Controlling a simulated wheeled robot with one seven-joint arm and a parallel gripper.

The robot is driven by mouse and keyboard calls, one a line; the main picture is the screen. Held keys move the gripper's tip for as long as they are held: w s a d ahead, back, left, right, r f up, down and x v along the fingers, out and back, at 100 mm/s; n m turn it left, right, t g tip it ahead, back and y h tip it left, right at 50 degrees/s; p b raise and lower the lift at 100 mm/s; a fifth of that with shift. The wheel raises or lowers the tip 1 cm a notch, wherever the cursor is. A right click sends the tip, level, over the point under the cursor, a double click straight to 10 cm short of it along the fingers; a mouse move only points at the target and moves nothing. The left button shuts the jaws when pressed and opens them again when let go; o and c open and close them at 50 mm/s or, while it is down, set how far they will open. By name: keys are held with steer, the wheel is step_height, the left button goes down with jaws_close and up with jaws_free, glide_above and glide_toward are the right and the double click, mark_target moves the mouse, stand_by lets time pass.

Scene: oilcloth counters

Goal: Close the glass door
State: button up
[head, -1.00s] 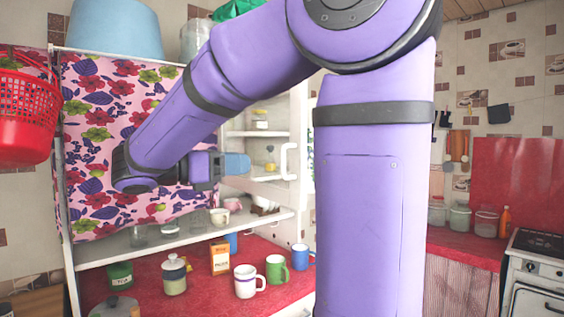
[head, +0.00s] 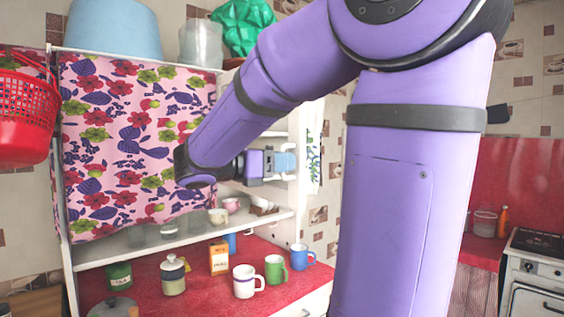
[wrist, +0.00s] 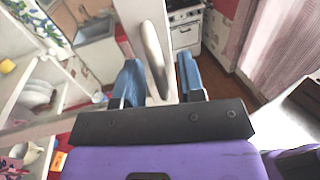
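The glass door shows in the wrist view as a narrow white frame (wrist: 155,10), seen nearly edge-on, standing out from the cupboard. Its curved white handle (wrist: 152,48) lies between the two blue fingers of my gripper (wrist: 157,72). The fingers are apart, one on each side, with gaps showing beside the handle. The glass itself is hard to make out.
The cupboard (head: 180,242) has a floral curtain (head: 125,130) on its left. Mugs (head: 247,281) and jars stand on the red counter below. A red basket (head: 25,115) hangs at left. A stove (head: 540,265) stands at far right.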

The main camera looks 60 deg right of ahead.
steer(key=shift+s+d, duration=0.1)
steer(key=shift+d, duration=0.1)
jaws_close()
